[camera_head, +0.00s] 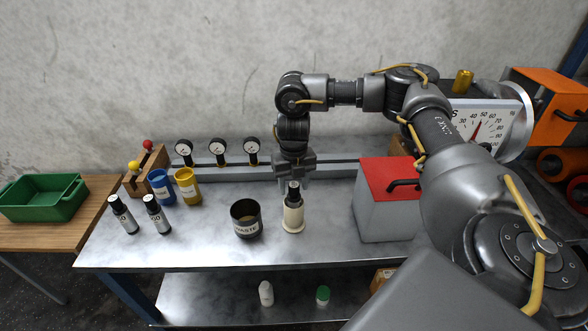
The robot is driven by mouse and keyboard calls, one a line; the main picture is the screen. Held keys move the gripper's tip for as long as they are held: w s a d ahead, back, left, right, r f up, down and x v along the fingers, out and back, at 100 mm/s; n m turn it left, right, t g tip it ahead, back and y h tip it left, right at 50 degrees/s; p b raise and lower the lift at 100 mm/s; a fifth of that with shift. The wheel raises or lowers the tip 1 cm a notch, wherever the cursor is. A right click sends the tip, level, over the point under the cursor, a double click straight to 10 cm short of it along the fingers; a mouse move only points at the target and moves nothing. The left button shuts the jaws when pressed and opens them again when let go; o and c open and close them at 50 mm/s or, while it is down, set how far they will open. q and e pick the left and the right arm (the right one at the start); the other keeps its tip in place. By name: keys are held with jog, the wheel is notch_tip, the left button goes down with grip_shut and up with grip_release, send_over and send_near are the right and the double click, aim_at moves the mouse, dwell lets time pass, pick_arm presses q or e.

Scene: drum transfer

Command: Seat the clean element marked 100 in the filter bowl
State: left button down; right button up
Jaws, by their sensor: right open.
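A cream cylindrical bowl (293,219) stands upright on the metal bench, with a dark-topped element (294,194) standing in its mouth; I cannot read any marking on that element. My right gripper (293,179) points down directly over it, open, its fingertips close to the dark top; I cannot tell whether they touch. My left gripper is not in view.
A black waste bin (246,219) stands just left of the bowl. Blue (162,187) and yellow (188,187) cups, gauges (218,150) and a lever block (147,170) are at the back left. A red-lidded box (386,203) is right. A green tray (43,200) is far left.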

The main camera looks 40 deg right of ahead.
notch_tip(320, 180, up, 11)
jog(key=shift+r, duration=0.2)
jog(key=shift+a+f, duration=0.1)
dwell(0.5)
